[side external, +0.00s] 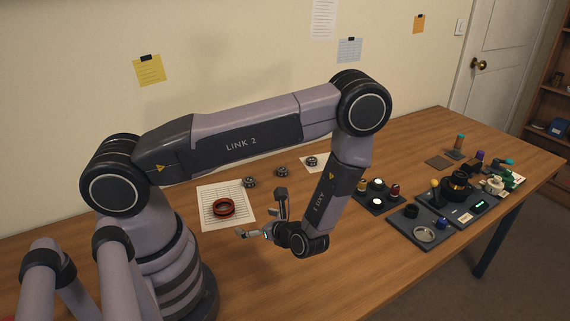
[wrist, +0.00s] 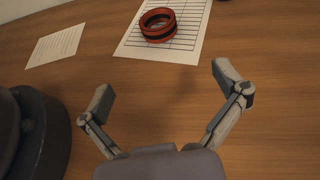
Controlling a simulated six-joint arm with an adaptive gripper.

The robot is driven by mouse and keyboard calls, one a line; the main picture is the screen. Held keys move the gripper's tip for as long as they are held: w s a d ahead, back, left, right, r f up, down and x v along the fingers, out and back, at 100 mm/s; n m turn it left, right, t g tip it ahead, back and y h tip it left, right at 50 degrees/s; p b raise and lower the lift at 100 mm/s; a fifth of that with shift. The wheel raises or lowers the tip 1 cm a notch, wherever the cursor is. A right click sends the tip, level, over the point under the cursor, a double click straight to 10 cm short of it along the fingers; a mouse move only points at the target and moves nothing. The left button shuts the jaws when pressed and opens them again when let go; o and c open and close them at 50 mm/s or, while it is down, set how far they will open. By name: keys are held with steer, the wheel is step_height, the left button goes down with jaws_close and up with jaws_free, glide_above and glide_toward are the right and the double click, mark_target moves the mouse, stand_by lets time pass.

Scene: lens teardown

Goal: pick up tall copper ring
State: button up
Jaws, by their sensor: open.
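A copper-red ring (side external: 224,208) with a dark band around its side lies flat on a lined white sheet (side external: 245,216). In the wrist view the ring (wrist: 158,24) shows at the top, on the printed sheet (wrist: 189,47). My gripper (side external: 259,214) is open and empty, to the right of the ring in the side view. In the wrist view my two fingers (wrist: 162,84) are spread wide, with bare table between them and the ring beyond their tips. Nothing hides the ring.
Small dark round parts (side external: 249,182) and (side external: 282,172) stand behind my gripper. Dark trays (side external: 403,232) with several lens parts and tools fill the right of the table. Another paper (wrist: 56,46) lies at upper left in the wrist view. The table's front is clear.

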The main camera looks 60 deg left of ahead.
mark_target(229, 210)
steer(key=x, duration=1.4)
steer(key=shift+r, duration=0.1)
steer(key=c, duration=1.3)
steer(key=shift+r, duration=0.1)
